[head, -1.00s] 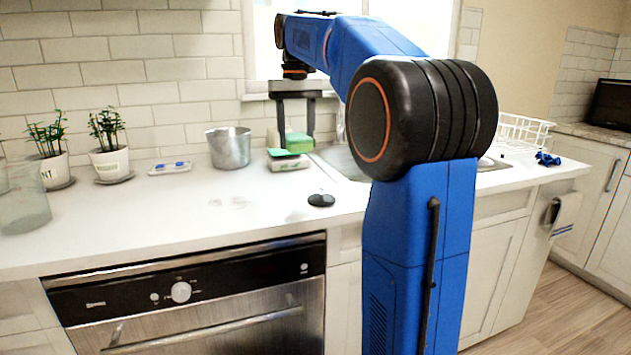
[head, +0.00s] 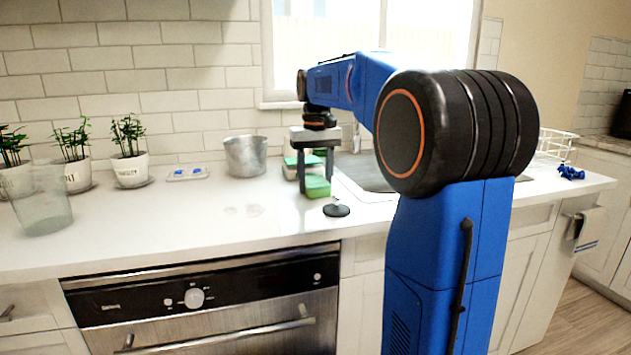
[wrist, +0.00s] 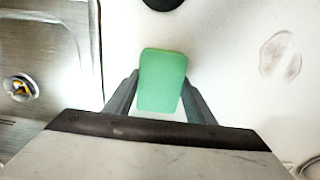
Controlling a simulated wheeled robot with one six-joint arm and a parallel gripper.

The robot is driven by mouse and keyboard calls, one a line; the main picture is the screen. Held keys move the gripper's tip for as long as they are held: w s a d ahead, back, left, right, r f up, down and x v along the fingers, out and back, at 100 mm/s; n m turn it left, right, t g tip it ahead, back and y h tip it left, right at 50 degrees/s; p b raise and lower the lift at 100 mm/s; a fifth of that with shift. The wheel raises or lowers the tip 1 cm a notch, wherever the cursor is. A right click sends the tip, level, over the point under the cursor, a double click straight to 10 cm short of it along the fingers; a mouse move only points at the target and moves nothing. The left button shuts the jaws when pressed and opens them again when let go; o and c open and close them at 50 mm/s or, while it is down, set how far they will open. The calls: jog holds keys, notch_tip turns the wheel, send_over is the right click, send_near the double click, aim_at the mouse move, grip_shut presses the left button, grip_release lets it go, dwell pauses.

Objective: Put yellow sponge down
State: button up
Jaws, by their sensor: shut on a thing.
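My gripper (head: 316,180) is low over the counter, left of the sink, and points down. It is shut on a sponge (head: 318,189), which sits between the two fingers. In the wrist view the sponge (wrist: 162,82) shows a green face with a thin yellowish edge; its other side is hidden. Its lower part is at or just above the countertop (head: 250,222); I cannot tell whether it touches.
A black round stopper (head: 337,210) lies just in front. Green-topped items (head: 289,162) stand behind my gripper. A metal pot (head: 245,157), a small dish (head: 187,174), potted plants (head: 131,168) and a clear glass (head: 43,209) stand left. The sink (head: 362,175) is right.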

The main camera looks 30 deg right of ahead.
aim_at(316, 181)
jog(key=o, duration=1.1)
notch_tip(316, 181, up, 12)
dwell(0.6)
